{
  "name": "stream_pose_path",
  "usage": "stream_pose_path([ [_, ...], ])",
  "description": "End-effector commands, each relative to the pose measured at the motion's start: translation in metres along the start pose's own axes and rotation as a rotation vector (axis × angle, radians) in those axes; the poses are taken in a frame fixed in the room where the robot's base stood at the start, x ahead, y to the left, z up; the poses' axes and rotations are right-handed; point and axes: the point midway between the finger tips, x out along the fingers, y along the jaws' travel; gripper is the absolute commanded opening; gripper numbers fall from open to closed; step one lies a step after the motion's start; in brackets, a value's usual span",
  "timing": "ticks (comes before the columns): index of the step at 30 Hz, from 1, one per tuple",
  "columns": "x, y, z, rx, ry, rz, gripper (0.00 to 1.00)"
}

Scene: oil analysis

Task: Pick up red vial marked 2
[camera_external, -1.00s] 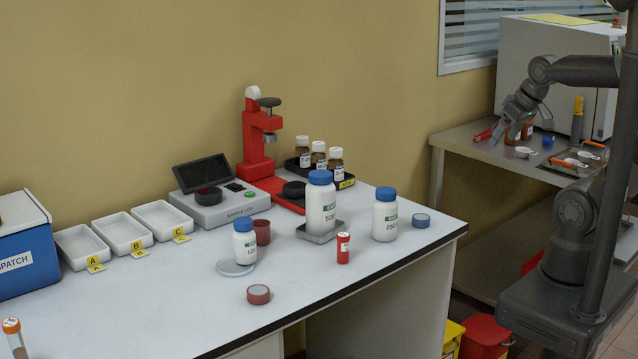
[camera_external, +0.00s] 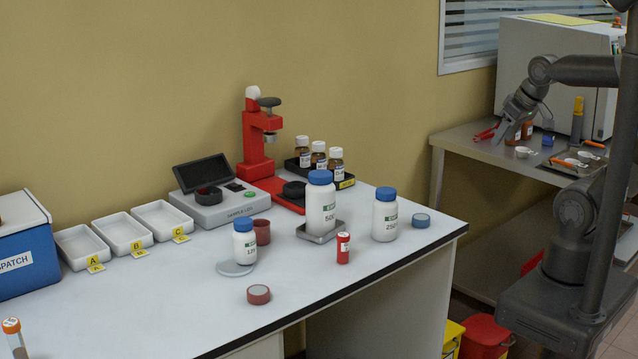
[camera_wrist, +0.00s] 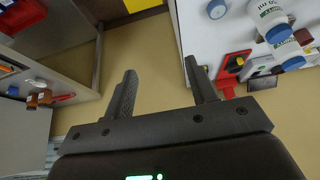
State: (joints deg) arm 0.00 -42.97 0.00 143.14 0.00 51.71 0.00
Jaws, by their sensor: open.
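A small red vial (camera_external: 343,249) with a white top and a pale label stands upright near the front edge of the white table in the external view. Its marking is too small to read. I cannot pick it out in the wrist view. My gripper (camera_wrist: 162,66) is open, with nothing between its fingers. In the external view my gripper (camera_external: 508,122) hangs near the steel bench at the right, far from the vial.
A large white bottle (camera_external: 320,205) with a blue cap is behind the vial; another white bottle (camera_external: 385,215) is to its right. A red tape-like ring (camera_external: 258,294) lies front left. A red press (camera_external: 255,150) stands behind. The steel bench (camera_external: 460,138) holds several items.

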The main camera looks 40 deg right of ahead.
Motion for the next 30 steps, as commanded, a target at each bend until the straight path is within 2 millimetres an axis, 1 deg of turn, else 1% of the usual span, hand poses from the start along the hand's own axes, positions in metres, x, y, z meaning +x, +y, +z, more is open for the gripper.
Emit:
stream_pose_path([
  [3, -0.013, 0.000, -0.008, 0.000, 0.004, 0.000, 0.52],
  [5, -0.028, 0.000, -0.016, 0.000, 0.006, 0.000, 0.52],
  [7, -0.048, 0.000, -0.027, 0.000, 0.007, 0.000, 0.52],
  [9, -0.037, -0.003, -0.026, -0.103, -0.037, 0.021, 0.52],
  [14, -0.023, -0.008, -0.034, -0.351, -0.113, 0.085, 0.52],
  [20, -0.003, -0.022, -0.053, -0.746, -0.209, 0.195, 0.52],
  [23, 0.006, -0.036, -0.067, -0.965, -0.247, 0.265, 0.52],
  [26, 0.014, -0.054, -0.081, -1.184, -0.275, 0.341, 0.52],
  [29, 0.020, -0.078, -0.096, -1.400, -0.293, 0.427, 0.52],
  [30, 0.022, -0.089, -0.101, -1.485, -0.300, 0.464, 0.52],
])
